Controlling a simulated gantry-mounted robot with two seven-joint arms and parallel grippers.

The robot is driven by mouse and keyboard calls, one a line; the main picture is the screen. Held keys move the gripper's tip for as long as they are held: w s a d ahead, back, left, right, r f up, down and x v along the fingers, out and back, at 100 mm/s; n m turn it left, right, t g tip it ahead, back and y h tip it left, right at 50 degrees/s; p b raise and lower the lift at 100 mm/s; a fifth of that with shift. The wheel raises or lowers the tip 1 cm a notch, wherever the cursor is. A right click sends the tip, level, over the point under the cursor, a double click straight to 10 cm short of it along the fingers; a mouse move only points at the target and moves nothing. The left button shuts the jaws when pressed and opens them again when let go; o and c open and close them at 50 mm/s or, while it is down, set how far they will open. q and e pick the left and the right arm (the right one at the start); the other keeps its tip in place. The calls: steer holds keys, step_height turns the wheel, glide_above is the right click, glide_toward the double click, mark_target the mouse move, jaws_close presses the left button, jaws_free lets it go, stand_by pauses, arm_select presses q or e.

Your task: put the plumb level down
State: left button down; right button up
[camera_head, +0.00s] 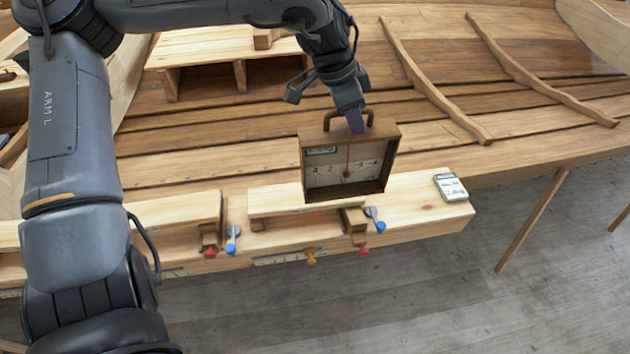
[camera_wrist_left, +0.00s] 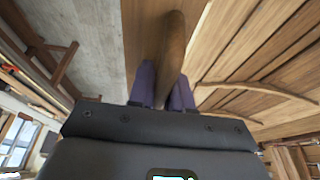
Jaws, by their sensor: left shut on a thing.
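In the left wrist view the purple fingers (camera_wrist_left: 163,85) grip the brown wooden handle (camera_wrist_left: 171,50). My right gripper is in neither view.
The light wooden bench (camera_head: 425,205) carries a small white-faced device (camera_head: 451,187) at its right end. Blue and red knobs (camera_head: 233,238) line its front edge. Curved ribs (camera_head: 520,70) stand on the hull planking behind. Open floor (camera_head: 420,300) lies in front.

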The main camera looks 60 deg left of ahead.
arm_select(q)
steer(key=s+a+f+p, duration=0.3)
steer(key=a+f+p, duration=0.1)
steer(key=a+f, duration=0.7)
steer(key=shift+s, duration=0.25)
steer(key=shift+f, duration=0.25)
